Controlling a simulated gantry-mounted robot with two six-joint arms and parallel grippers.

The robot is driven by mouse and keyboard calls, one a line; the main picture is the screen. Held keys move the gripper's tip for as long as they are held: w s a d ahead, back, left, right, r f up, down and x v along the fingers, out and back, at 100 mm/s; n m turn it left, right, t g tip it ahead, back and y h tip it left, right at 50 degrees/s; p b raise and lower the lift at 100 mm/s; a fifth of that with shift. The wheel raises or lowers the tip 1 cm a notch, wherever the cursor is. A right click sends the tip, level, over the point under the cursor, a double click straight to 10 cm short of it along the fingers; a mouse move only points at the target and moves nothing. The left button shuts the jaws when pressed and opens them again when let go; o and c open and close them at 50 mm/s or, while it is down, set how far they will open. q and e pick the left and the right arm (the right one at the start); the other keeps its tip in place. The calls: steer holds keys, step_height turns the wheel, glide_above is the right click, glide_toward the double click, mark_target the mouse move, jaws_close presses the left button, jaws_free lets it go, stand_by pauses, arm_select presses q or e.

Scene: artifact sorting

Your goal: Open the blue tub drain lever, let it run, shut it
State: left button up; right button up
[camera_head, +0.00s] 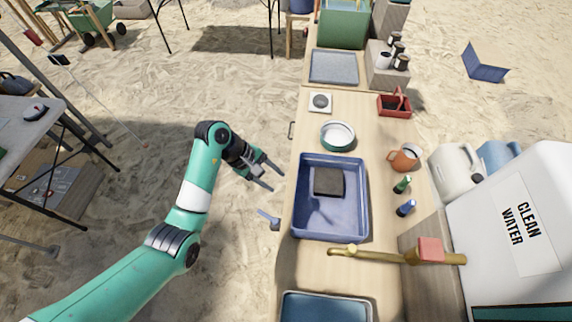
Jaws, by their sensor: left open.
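The blue tub (357,222) sits on the wooden counter with a dark square block (329,181) inside it. A small blue drain lever (268,216) sticks out from the tub's left side, past the counter edge, slanting up to the left. My left gripper (275,178) is open and empty, just left of the counter edge. It is above the lever in the picture and apart from it. My right gripper is not in view.
A brass tap (375,256) with a red handle crosses the tub's near end from the white clean-water tank (515,230). A round bowl (338,134), orange jug (404,158), and two small bottles stand on the counter. Sand lies open left of the counter.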

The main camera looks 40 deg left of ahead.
arm_select(q)
steer(key=shift+m+h, duration=0.3)
steer(key=r, duration=0.1)
steer(key=w+d+r, duration=0.1)
steer(key=d+r+p, duration=0.1)
steer(key=shift+w+d+r, duration=0.2)
steer(key=shift+w+r, duration=0.05)
steer(key=shift+r, duration=0.05)
